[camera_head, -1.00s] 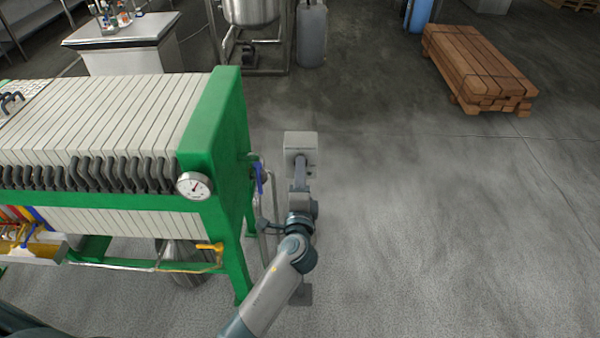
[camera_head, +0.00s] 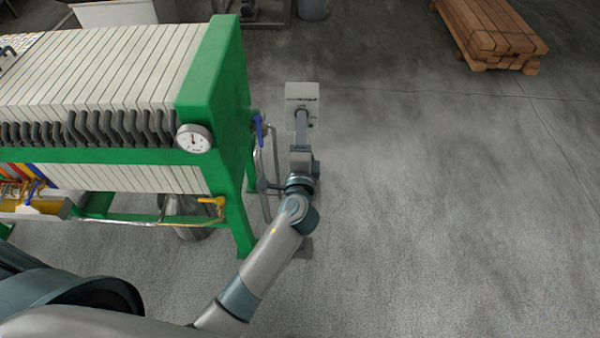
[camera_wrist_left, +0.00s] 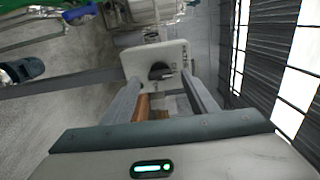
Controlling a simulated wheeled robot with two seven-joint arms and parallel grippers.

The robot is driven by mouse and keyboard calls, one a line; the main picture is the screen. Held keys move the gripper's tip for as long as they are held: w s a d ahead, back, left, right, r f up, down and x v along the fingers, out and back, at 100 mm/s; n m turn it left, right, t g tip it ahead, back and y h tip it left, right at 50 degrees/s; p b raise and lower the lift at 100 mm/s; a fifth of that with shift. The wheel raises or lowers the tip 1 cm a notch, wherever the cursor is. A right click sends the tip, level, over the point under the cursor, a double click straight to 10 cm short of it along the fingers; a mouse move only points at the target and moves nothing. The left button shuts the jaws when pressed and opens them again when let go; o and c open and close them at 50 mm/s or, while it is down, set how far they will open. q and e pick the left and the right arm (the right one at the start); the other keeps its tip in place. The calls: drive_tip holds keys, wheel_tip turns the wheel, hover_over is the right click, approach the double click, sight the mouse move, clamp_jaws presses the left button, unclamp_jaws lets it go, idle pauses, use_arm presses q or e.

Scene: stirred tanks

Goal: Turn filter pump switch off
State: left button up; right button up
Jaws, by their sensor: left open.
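The pump switch is a pale grey box (camera_head: 302,91) on a post beside the green filter press. In the left wrist view its front plate (camera_wrist_left: 145,55) carries a dark rotary knob (camera_wrist_left: 160,71). The knob's exact setting is too small to read. My left gripper (camera_head: 302,118) is in front of the box. In the left wrist view its two fingers (camera_wrist_left: 163,88) are spread apart and point toward the plate, with the knob between them. I cannot tell whether they touch the knob. My right gripper is not in view.
The green filter press (camera_head: 213,85) with white plates stands close left of my left arm. A round gauge (camera_head: 194,138) and a yellow valve (camera_head: 212,203) are on it. A pipe with a blue handle (camera_head: 259,130) is beside the post. A timber stack (camera_head: 490,35) lies far right; the floor between is clear.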

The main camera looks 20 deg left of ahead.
use_arm(q)
drive_tip(key=b+v, duration=0.4)
drive_tip(key=v, duration=1.1)
drive_tip(key=shift+b, duration=0.3)
drive_tip(key=d+f+g+h, duration=0.2)
drive_tip(key=f, duration=1)
drive_tip(key=d+f+g+h, duration=0.2)
drive_tip(key=f, duration=1.1)
drive_tip(key=s+a+f+n+g+h, duration=0.15)
drive_tip(key=s+f, duration=0.35)
drive_tip(key=f, duration=0.5)
drive_tip(key=s+f+n+g, duration=0.1)
drive_tip(key=s+f+g, duration=0.25)
drive_tip(key=f, duration=0.65)
drive_tip(key=s+a+f+n+g+b, duration=0.1)
drive_tip(key=s+a+f+n+g, duration=0.3)
drive_tip(key=s+f, duration=1.05)
drive_tip(key=s+a+f+n+g, duration=0.1)
drive_tip(key=s+a+f+n, duration=0.2)
drive_tip(key=s, duration=0.7)
drive_tip(key=s+a+f+n+g, duration=0.2)
drive_tip(key=s+a+f, duration=0.3)
drive_tip(key=s, duration=0.5)
drive_tip(key=shift+a+f+n, duration=0.2)
drive_tip(key=shift+a+n, duration=0.35)
drive_tip(key=shift+a, duration=0.45)
